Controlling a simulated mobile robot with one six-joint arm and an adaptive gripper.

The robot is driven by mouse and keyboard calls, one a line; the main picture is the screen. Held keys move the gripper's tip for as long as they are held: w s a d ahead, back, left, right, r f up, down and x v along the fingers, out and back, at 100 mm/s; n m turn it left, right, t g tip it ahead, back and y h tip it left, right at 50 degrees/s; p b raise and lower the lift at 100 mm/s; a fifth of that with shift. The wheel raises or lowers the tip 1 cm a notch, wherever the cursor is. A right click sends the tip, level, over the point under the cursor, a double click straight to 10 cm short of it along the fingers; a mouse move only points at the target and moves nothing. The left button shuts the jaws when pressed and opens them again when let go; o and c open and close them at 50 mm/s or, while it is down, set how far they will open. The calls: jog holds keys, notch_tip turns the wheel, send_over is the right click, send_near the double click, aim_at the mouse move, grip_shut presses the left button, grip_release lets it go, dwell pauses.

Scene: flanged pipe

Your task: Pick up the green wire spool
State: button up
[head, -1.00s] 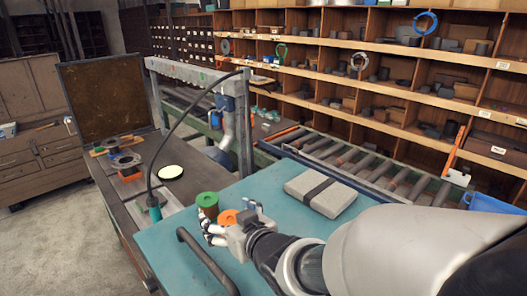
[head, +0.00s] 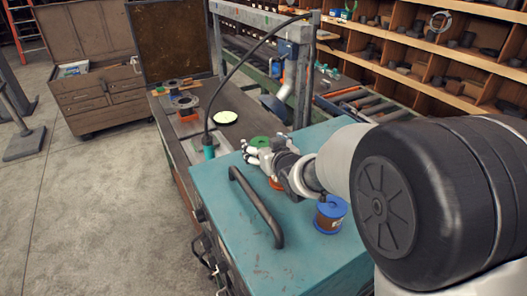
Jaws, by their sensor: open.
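The green wire spool (head: 260,141) stands on the teal bench top, toward its far edge. Its green top shows just behind my gripper, and its lower part is hidden. My gripper (head: 250,150) is open, with its fingers close to the near side of the spool. I cannot tell whether they touch it or reach around it.
An orange spool (head: 275,184) is partly hidden under my gripper. A blue spool (head: 330,214) stands nearer, below my arm. A dark handle (head: 257,205) rises at the left of the teal top (head: 222,190). A teal tool on a cable (head: 209,147) hangs at the far left corner.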

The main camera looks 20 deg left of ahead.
jog(key=shift+c, duration=0.3)
jog(key=c, duration=1.2)
jog(key=shift+w+r, duration=0.1)
jog(key=shift+r, duration=0.1)
